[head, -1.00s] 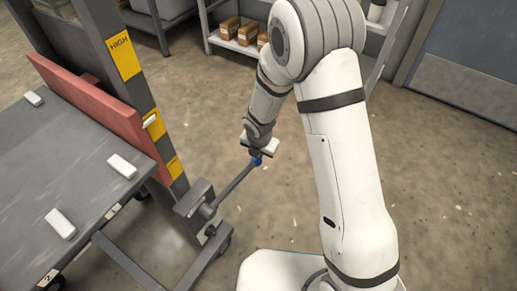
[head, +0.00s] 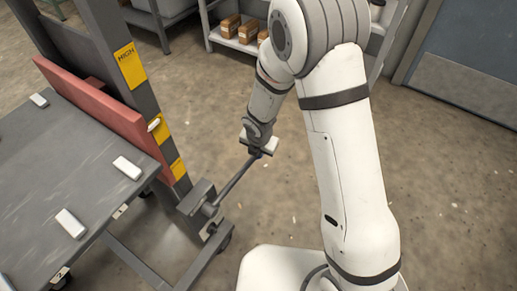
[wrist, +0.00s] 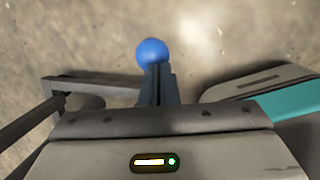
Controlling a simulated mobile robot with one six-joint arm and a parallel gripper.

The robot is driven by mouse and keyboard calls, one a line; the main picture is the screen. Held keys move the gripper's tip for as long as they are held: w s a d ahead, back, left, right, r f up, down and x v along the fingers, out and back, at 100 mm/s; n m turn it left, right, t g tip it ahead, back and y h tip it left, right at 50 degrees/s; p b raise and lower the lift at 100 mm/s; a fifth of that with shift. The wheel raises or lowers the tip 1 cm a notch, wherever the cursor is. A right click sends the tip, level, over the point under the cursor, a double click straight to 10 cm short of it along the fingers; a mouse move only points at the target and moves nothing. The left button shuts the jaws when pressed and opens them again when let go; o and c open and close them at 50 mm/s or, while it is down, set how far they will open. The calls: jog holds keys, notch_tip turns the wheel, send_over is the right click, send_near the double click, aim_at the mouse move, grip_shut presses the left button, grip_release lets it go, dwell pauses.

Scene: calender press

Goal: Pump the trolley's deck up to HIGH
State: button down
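The trolley's grey deck (head: 45,150) is at the left in the head view. Its mast has a yellow HIGH label (head: 128,64) near the top and two more yellow labels (head: 159,132) lower down. A small white pointer (head: 153,125) sits at the upper part of the middle label, well below HIGH. The pump lever (head: 232,180) slants up and right from the pump block (head: 198,200). My gripper (head: 256,148) is at its upper end. In the wrist view my fingers (wrist: 161,82) look closed at the lever just behind its blue knob (wrist: 151,53); the knob is hidden in the head view.
A red upright plate (head: 105,108) stands along the deck's edge, and white blocks (head: 127,167) lie on the deck. A shelf with brown boxes (head: 230,26) and a blue-grey door (head: 470,65) are behind. Open floor (head: 440,190) lies to the right.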

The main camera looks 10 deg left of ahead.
jog(key=w+d+r+p, duration=0.3)
jog(key=r+p, duration=0.3)
jog(key=r, duration=0.3)
jog(key=shift+w+r, duration=0.15)
jog(key=shift+w, duration=0.15)
jog(key=shift+a, duration=0.1)
jog(key=s+d+r+m, duration=0.3)
jog(key=d+r+m, duration=0.4)
jog(key=r+m, duration=0.1)
jog(key=s+d+r+m, duration=0.4)
jog(key=d+r+m, duration=0.2)
jog(key=r+m, duration=0.15)
jog(key=s+d+r+m, duration=0.3)
jog(key=s+m, duration=0.4)
jog(key=m, duration=0.1)
jog(key=s+d+r+m+g, duration=0.1)
jog(key=s+d+r+m, duration=0.3)
jog(key=s+m, duration=0.3)
jog(key=shift+m, duration=1.05)
